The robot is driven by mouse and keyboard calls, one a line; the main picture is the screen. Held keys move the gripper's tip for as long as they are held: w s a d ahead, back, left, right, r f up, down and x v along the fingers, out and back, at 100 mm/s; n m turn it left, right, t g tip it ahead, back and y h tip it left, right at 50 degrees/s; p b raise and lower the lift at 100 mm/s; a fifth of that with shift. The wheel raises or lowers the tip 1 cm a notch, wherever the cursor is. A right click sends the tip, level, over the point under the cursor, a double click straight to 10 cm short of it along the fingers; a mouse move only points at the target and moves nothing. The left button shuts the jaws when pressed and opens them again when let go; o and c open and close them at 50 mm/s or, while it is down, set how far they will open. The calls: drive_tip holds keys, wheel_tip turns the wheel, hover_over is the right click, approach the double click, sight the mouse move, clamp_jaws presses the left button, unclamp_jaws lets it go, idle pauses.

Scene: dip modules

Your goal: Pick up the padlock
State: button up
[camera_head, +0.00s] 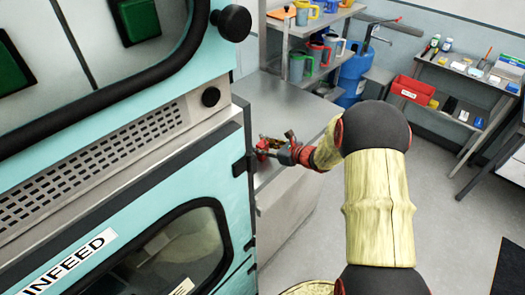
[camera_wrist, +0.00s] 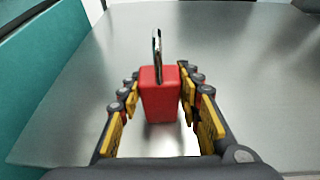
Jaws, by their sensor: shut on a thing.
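A red padlock (camera_wrist: 159,95) with a silver shackle pointing up stands between the fingers of my gripper (camera_wrist: 161,88) in the wrist view. The yellow finger pads close on its left and right sides. Below it is a grey metal tabletop (camera_wrist: 235,55); I cannot tell whether the padlock touches it. In the head view the padlock (camera_head: 263,148) is small and partly hidden by my gripper (camera_head: 268,147), near the table's left side by the teal machine.
The teal machine (camera_head: 190,185) stands close on the left of my gripper. Shelves with colourful mugs (camera_head: 318,52) and a blue barrel (camera_head: 354,72) stand behind the table. A side bench holds a red bin (camera_head: 412,90). The tabletop beyond the padlock is bare.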

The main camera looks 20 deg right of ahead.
drive_tip(key=c, duration=0.6)
